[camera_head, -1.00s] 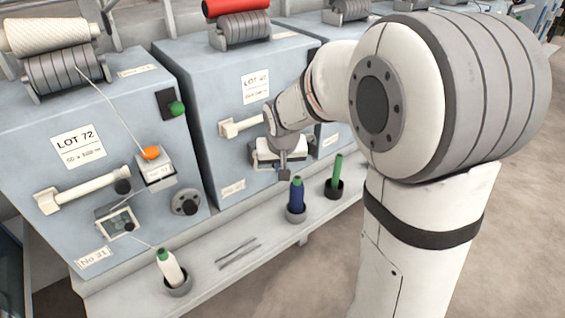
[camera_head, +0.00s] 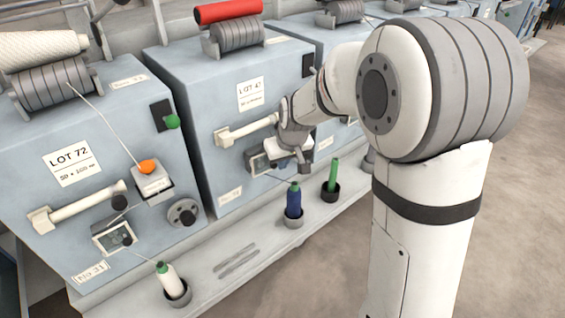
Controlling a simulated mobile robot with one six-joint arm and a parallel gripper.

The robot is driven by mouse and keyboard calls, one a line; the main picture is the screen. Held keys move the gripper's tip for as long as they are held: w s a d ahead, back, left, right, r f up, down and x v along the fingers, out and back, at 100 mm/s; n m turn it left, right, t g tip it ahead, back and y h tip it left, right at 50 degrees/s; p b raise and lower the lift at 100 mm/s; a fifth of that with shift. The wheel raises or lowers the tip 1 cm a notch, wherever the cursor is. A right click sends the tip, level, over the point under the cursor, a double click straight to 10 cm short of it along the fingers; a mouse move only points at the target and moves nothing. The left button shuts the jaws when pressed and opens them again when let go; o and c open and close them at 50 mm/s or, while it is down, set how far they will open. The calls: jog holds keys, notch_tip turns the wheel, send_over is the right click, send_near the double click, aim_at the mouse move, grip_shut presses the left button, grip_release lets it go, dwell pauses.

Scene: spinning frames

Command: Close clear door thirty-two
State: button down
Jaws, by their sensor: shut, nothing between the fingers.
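The middle spinning unit (camera_head: 210,90) carries a small label (camera_head: 230,194) low on its front, too blurred to read surely. Beside it is a small window-like clear door (camera_head: 258,164) with a dark knob, partly covered by my gripper. I cannot tell for sure whether this door is fully shut. My gripper (camera_head: 304,168) is shut and empty, just right of the door and in front of the unit's face. I cannot tell whether it touches anything.
The left unit, labelled LOT 72, has a similar clear door (camera_head: 113,237). A blue bobbin (camera_head: 294,200), a green bobbin (camera_head: 332,175) and a white bobbin (camera_head: 168,279) stand in cups on the ledge (camera_head: 215,285). A white bar handle (camera_head: 245,129) sits above the middle door.

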jog(key=shift+s+a, duration=0.1)
jog(key=shift+a, duration=0.2)
jog(key=shift+s+a+r, duration=0.1)
jog(key=shift+s+a, duration=0.2)
jog(key=shift+a, duration=0.05)
jog(key=s+d+r+p, duration=0.2)
jog(key=s+d+r, duration=0.4)
jog(key=r, duration=0.3)
jog(key=s+a+p, duration=0.3)
jog(key=s+p, duration=0.1)
jog(key=w+a+f+b, duration=0.3)
jog(key=w+f, duration=0.3)
jog(key=f, duration=0.3)
jog(key=shift+w+f, duration=0.15)
jog(key=shift+w, duration=0.25)
